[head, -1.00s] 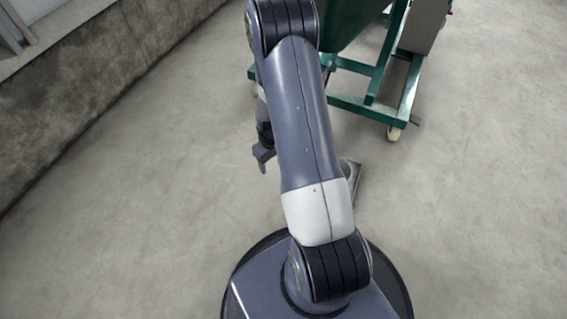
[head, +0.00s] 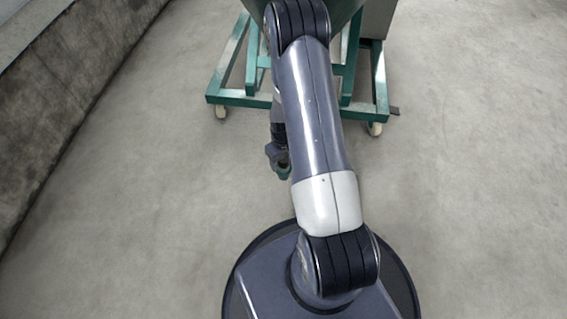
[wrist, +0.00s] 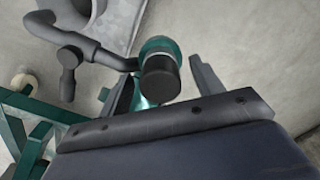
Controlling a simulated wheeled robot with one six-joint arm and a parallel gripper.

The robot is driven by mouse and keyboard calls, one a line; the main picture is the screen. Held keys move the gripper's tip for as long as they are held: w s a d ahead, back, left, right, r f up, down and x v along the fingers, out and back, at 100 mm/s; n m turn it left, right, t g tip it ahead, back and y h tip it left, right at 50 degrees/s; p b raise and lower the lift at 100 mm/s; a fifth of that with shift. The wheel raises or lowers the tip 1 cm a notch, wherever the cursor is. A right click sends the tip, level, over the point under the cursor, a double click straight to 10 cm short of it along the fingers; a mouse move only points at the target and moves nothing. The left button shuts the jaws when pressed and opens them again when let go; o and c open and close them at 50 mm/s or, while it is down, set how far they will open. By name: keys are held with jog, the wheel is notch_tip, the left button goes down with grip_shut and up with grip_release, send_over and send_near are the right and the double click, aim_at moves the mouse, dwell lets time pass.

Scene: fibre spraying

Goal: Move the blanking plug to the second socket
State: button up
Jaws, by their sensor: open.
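A short black cylinder, apparently the blanking plug (wrist: 160,79), sits at a green ringed fitting (wrist: 158,46) in the wrist view. My gripper (wrist: 164,72) is open, with a dark finger on the right of the plug and what looks like the other on its left. I see no clear contact. In the head view my gripper (head: 278,158) hangs left of my forearm, in front of the green machine; the plug cannot be made out there. I cannot tell which fitting is the second socket.
The green wheeled frame (head: 237,98) stands ahead, partly hidden by my arm. A dark bent pipe (wrist: 98,50) with a stub end lies left of the plug, beside a grey body (wrist: 118,22). A low concrete wall (head: 75,90) runs along the left. Floor at right is clear.

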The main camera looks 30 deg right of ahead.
jog(key=shift+c, duration=0.2)
jog(key=c, duration=1.1)
